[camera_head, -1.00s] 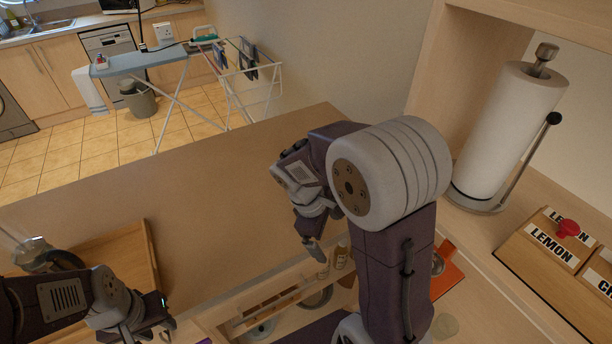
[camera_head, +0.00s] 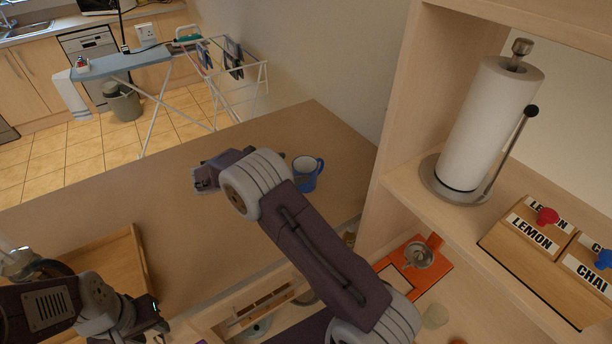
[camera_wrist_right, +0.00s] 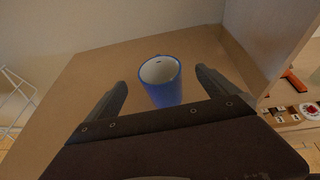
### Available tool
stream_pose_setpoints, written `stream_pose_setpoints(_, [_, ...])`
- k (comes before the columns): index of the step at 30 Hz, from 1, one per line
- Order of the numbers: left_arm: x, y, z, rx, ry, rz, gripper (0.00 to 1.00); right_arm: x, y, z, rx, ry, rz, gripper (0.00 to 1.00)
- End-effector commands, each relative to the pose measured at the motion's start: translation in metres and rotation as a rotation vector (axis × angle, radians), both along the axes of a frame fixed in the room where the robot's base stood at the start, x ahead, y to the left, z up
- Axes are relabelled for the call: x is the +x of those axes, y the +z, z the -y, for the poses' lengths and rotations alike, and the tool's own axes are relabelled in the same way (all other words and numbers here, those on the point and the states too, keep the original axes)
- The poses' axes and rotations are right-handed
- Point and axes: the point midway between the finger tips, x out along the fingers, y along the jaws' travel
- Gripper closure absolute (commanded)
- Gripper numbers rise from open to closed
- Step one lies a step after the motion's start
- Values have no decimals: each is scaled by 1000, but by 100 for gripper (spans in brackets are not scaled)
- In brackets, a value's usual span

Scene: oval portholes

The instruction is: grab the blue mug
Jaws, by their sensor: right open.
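The blue mug (camera_head: 308,174) stands upright on the brown counter, with its handle to the right in the head view. My right arm hides part of its left side. In the right wrist view the mug (camera_wrist_right: 161,82) shows its pale inside, ahead of and between the fingers. My right gripper (camera_wrist_right: 160,78) is open and empty; its fingers are apart, and the mug is not gripped.
A wooden shelf wall stands to the right of the mug. The shelf holds a paper towel roll (camera_head: 490,125) and labelled wooden boxes (camera_head: 528,236). A wooden tray (camera_head: 140,262) lies at left, and an orange stand (camera_head: 436,275) lies below.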

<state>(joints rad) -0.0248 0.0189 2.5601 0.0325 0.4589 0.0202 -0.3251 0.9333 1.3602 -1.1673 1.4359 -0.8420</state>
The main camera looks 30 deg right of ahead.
Motion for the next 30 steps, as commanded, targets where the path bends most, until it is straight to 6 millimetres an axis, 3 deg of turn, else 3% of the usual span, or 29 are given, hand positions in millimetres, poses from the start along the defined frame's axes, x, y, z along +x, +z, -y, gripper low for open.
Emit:
stream_pose_setpoints(3, [0, 3, 0, 0, 0, 0, 64, 2, -7, 16, 0, -2, -3, 1])
stream_pose_setpoints(7, [0, 3, 0, 0, 0, 0, 64, 3, -9, 23, 1, -2, -2, 1])
stream_pose_setpoints(15, [0, 10, 0, 0, 0, 0, 64, 10, -27, 62, 2, -3, -1, 1])
stream_pose_setpoints(22, [0, 9, 0, 0, 0, 0, 64, 10, -29, 65, 2, -2, 0, 1])
stream_pose_setpoints(23, [0, 9, 0, 0, 0, 0, 64, 10, -29, 65, 2, -2, 0, 4])
stream_pose_setpoints(30, [0, 9, 0, 0, 0, 0, 64, 10, -28, 64, 2, -2, 0, 71])
